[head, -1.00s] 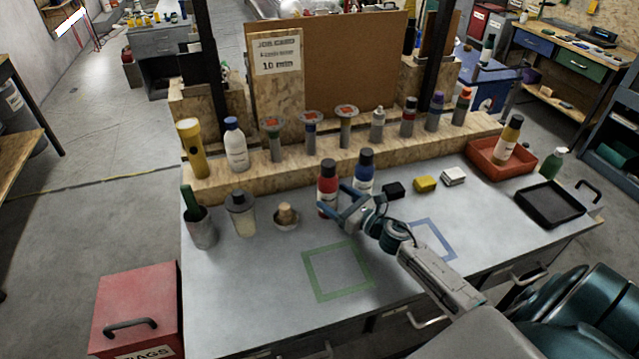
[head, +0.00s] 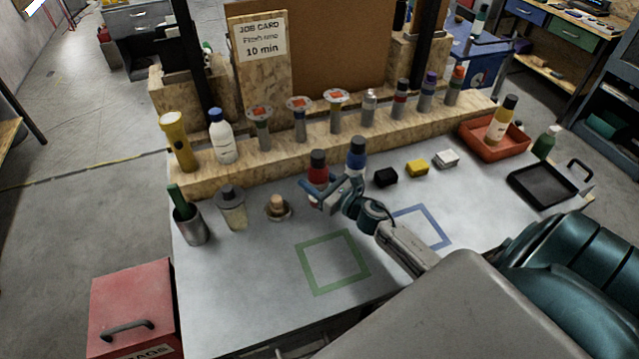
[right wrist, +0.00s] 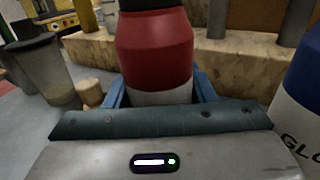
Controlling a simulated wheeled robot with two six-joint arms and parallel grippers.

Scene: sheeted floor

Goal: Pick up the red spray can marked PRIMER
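A red spray can (head: 318,172) with a black cap and a white lower band stands upright on the grey bench, left of a blue can. No marking on it is legible. My right gripper (head: 324,193) is low at the red can, with one blue finger on each side of it. In the right wrist view the can (right wrist: 155,50) rises between the spread fingers (right wrist: 160,88); whether they touch it cannot be told. The blue spray can (head: 356,160), black-capped, stands close on the right; part of "GLO" shows in the right wrist view (right wrist: 300,105). My left gripper is out of view.
A wooden ledge (head: 280,155) with several bottles and tools runs behind the cans. The green-outlined square (head: 333,262) in front is empty.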

